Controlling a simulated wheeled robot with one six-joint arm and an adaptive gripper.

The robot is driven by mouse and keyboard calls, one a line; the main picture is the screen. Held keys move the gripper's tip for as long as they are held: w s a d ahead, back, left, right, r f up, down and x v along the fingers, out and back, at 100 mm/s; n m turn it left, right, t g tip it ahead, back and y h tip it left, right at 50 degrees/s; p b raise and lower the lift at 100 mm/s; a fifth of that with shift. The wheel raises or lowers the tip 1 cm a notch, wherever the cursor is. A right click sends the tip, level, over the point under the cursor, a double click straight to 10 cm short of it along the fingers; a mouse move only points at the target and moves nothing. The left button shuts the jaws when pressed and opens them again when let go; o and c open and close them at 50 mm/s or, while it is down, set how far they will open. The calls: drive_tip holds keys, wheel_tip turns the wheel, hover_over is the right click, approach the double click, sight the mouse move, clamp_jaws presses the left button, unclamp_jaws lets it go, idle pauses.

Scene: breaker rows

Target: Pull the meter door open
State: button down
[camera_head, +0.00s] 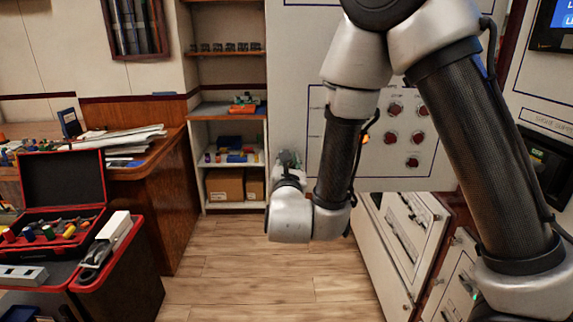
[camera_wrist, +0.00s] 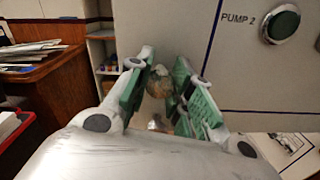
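The white meter door (camera_head: 300,100), with several red round buttons, stands swung out from the row of cabinets at the right. It faces me, and its lower edge hangs over the floor. In the wrist view the door (camera_wrist: 190,30) carries a "PUMP 2" label and a green button. My gripper (camera_head: 289,160) is at the door's left part, partly hidden by my wrist. In the wrist view my gripper's green pads (camera_wrist: 166,75) are on both sides of a brownish round knob (camera_wrist: 160,83) and appear closed on it. The knob's base is hidden.
White lower cabinets (camera_head: 400,235) with handles line the right side. A red open case (camera_head: 62,190) and a dark bin stand at the left, by a wooden desk (camera_head: 160,190). Shelves (camera_head: 228,130) stand at the back. The wooden floor (camera_head: 240,270) between is clear.

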sight(287, 123)
drive_tip(key=c, duration=1.2)
unclamp_jaws()
wheel_tip(287, 123, up, 10)
drive_tip(key=shift+r, duration=0.1)
drive_tip(key=shift+a, duration=0.1)
